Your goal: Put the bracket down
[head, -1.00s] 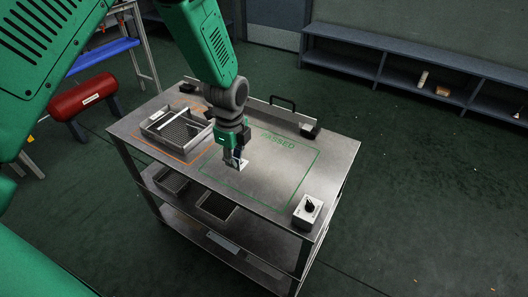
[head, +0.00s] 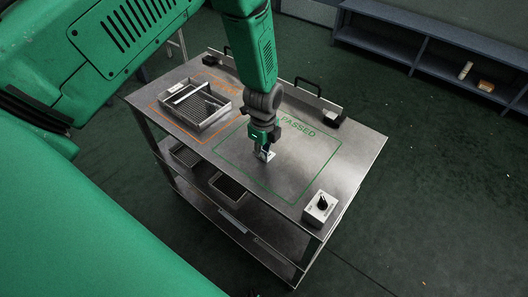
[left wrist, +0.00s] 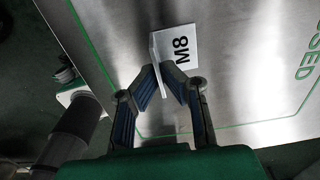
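The bracket is a small light metal angle piece marked "M8" (left wrist: 180,48); in the head view it is a pale patch (head: 271,155) at my left gripper's fingertips. My left gripper (head: 264,156) points down over the left part of the green-outlined "PASSED" area (head: 318,178) on the metal table. In the left wrist view its two fingers (left wrist: 160,78) close in on the bracket's upright flange, one on each side. The "M8" flange faces the camera, at or just above the table top; I cannot tell if it touches. My right gripper is not in view.
A metal tray with a mesh bottom (head: 222,112) stands in the orange outline left of the gripper. A small box with a black knob (head: 320,207) stands at the front right corner. A raised back rail (head: 290,93) borders the table. The green area's middle is clear.

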